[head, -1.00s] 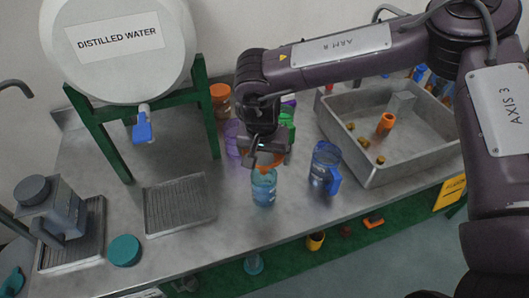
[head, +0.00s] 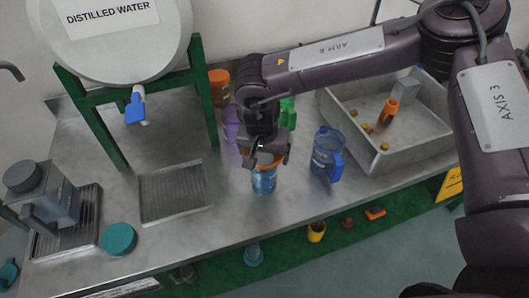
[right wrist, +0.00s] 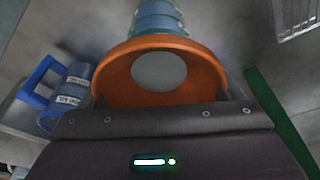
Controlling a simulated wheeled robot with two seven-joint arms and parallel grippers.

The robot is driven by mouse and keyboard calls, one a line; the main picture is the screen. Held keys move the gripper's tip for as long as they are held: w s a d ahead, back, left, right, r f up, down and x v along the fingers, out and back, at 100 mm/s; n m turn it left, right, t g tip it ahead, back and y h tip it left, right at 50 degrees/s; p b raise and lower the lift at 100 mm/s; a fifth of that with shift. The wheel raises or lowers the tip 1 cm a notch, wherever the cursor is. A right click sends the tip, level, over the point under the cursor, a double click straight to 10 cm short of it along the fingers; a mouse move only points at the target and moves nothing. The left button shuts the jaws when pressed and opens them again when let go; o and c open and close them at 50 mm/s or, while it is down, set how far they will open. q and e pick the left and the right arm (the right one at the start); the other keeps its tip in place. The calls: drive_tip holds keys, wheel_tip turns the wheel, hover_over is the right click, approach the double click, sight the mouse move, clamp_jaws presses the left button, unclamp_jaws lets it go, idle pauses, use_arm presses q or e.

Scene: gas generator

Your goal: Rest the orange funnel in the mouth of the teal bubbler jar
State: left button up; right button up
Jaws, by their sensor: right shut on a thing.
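The orange funnel (head: 279,160) is in my right gripper (head: 263,160), directly over the teal bubbler jar (head: 264,183). The jar stands upright near the counter's front edge. In the right wrist view the funnel (right wrist: 115,78) shows as a wide orange ring in front of the gripper, with the ribbed teal jar (right wrist: 158,18) beyond it. The gripper hides much of the funnel in the head view. I cannot tell whether its stem is inside the jar's mouth. My left gripper is not in view.
A blue jug (head: 327,155) stands close to the right of the jar. Purple (head: 231,122) and green (head: 288,113) containers stand behind. A grey basin (head: 425,140) is at right, a drain tray (head: 174,192) at left. A teal lid (head: 118,239) lies on the counter.

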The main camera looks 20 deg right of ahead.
drive_tip(key=o, duration=0.8)
drive_tip(key=shift+c, duration=0.2)
drive_tip(key=b+v, duration=0.1)
drive_tip(key=v, duration=0.6)
drive_tip(key=shift+s+a+r, duration=0.1)
drive_tip(key=shift+s+r, duration=0.05)
drive_tip(key=shift+r, duration=0.25)
drive_tip(key=shift+f, duration=0.1)
